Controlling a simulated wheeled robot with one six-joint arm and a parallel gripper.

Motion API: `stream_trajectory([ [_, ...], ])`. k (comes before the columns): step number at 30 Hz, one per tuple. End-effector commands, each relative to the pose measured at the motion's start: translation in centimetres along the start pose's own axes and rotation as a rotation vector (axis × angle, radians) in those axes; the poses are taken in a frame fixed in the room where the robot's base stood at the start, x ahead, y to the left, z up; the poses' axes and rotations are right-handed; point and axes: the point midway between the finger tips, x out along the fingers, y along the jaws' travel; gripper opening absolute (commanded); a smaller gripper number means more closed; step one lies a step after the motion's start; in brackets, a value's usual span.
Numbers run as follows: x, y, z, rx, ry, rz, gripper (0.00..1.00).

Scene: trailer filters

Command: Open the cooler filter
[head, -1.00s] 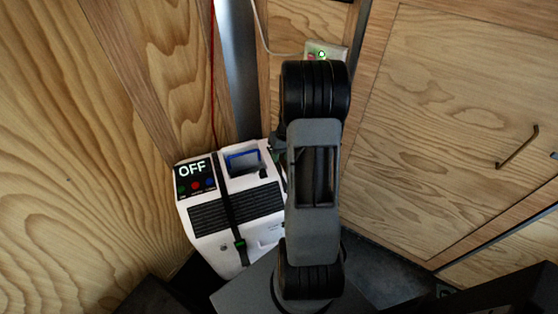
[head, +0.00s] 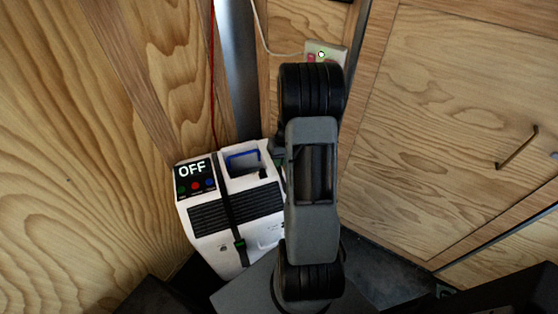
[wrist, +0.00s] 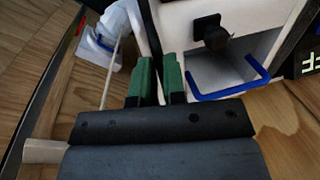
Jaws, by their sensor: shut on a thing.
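The white cooler (head: 235,215) stands in the corner with its display (head: 193,178) reading OFF. Its top recess (head: 243,163) is uncovered and shows a blue U-shaped handle (head: 230,154) inside. The recess and blue handle (wrist: 232,93) also show in the wrist view, to the right of my fingers. My gripper (wrist: 157,75), with green fingertips, is shut on a thin dark panel (wrist: 149,35), seen nearly edge-on beside the recess. I cannot tell for sure whether this panel is the filter cover.
A black knob (wrist: 210,31) sits on the rim of the recess. A black strap (head: 228,190) crosses the cooler's top. Wooden walls (head: 440,120) close in on both sides, and a wall socket (head: 325,54) with a white cable is behind.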

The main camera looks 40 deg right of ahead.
Motion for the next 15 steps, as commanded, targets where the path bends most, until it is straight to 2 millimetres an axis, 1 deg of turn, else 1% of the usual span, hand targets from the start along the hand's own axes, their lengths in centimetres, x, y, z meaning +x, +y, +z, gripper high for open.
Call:
stream_trajectory([
  [10, -0.02, 0.00, -0.01, 0.001, 0.000, 0.000, 0.00],
  [11, 0.02, -0.27, 0.07, 0.000, 0.000, 0.000, 0.00],
  [15, -0.78, -0.24, 0.01, 0.001, 0.000, -0.001, 0.00],
])
